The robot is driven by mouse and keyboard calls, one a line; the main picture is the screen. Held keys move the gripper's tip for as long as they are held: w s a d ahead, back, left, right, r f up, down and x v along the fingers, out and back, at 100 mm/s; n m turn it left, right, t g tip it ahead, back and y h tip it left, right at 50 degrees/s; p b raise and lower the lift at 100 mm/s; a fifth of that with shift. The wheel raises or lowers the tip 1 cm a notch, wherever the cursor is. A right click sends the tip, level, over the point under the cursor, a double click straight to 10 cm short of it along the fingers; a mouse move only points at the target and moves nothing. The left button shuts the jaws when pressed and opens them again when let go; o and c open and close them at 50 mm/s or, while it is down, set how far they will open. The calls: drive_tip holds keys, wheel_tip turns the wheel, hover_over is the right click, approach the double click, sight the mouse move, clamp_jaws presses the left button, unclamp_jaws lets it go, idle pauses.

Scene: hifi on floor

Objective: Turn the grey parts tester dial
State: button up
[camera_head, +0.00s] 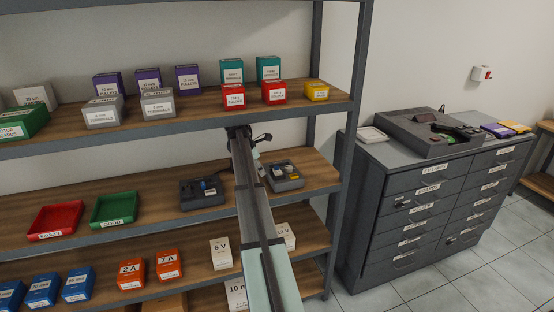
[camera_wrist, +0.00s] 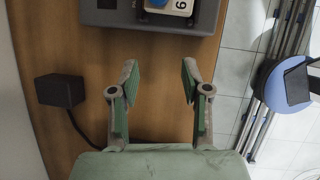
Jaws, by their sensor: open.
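In the wrist view a grey device (camera_wrist: 110,17) is cut off by the top edge. A blue round part (camera_wrist: 156,3) and a white plate with a digit (camera_wrist: 182,14) show on it. I cannot tell which shelf device this is, or if the blue part is the dial. My gripper (camera_wrist: 159,70) is open and empty, its fingertips pointing at the device, apart from it.
A black box (camera_wrist: 60,91) with a cable lies on the wood left of my gripper. Red (camera_head: 55,221) and green (camera_head: 114,209) trays share the middle shelf. Labelled boxes fill the shelves above and below. A drawer cabinet (camera_head: 430,200) bearing a larger grey device (camera_head: 425,133) stands right.

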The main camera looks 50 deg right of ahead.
drive_tip(key=n, duration=0.1)
drive_tip(key=p, duration=0.4)
approach(289, 167)
drive_tip(key=x, duration=0.5)
drive_tip(key=shift+w+d+f, duration=0.25)
drive_tip(key=shift+d, duration=0.15)
drive_tip(key=shift+p+x, duration=0.35)
drive_tip(key=shift+x, duration=0.7)
drive_tip(key=shift+s+f, duration=0.1)
drive_tip(key=shift+f, duration=0.5)
drive_tip(key=c, duration=0.9)
